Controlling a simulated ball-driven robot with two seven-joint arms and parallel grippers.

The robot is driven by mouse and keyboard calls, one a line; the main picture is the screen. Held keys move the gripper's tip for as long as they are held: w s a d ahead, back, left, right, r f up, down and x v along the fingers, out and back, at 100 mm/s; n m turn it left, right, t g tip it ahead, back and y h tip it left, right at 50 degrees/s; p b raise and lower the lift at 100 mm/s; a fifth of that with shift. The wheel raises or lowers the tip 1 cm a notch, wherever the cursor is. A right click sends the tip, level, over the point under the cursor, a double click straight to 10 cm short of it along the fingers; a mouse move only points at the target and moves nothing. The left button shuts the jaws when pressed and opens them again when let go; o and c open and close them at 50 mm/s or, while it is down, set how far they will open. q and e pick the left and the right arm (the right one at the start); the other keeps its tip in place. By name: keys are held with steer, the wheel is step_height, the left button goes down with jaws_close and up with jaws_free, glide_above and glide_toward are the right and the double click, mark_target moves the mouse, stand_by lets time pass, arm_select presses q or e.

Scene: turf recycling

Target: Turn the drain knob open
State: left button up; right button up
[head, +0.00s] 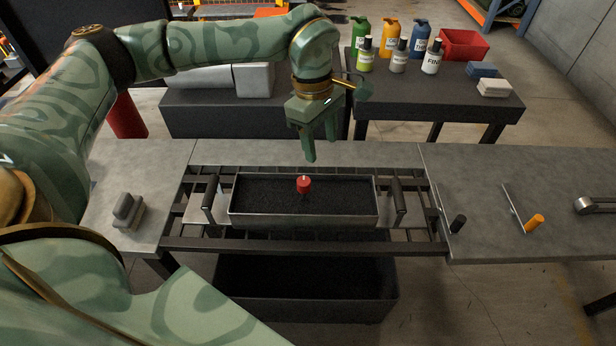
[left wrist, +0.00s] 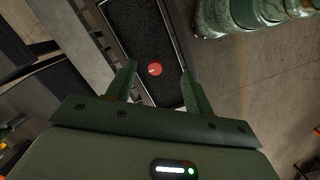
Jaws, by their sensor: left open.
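The drain knob (head: 304,185) is a small red cylinder standing in the middle of a dark, granule-filled metal tray (head: 300,220). It also shows in the left wrist view as a red disc with a pale mark (left wrist: 155,69). My left gripper (head: 320,158) points down above and slightly behind the knob, fingers apart and empty. In the left wrist view the knob lies between the lines of the two open fingers (left wrist: 160,75), beyond their tips. The gripper does not touch it. My right gripper is not in view.
The tray has two dark upright handles (head: 397,200) and rests on a slatted frame (head: 420,240). A dark bin (head: 300,290) stands below. Hand tools (head: 534,223) lie on the right counter, a grey block (head: 127,210) on the left. Bottles (head: 390,45) stand on the back table.

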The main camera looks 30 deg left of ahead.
arm_select(q)
steer(key=y, duration=0.2)
glide_toward(303, 181)
step_height(303, 181, down, 9)
steer(key=b, duration=0.3)
steer(key=shift+a, duration=0.1)
steer(key=c, duration=1)
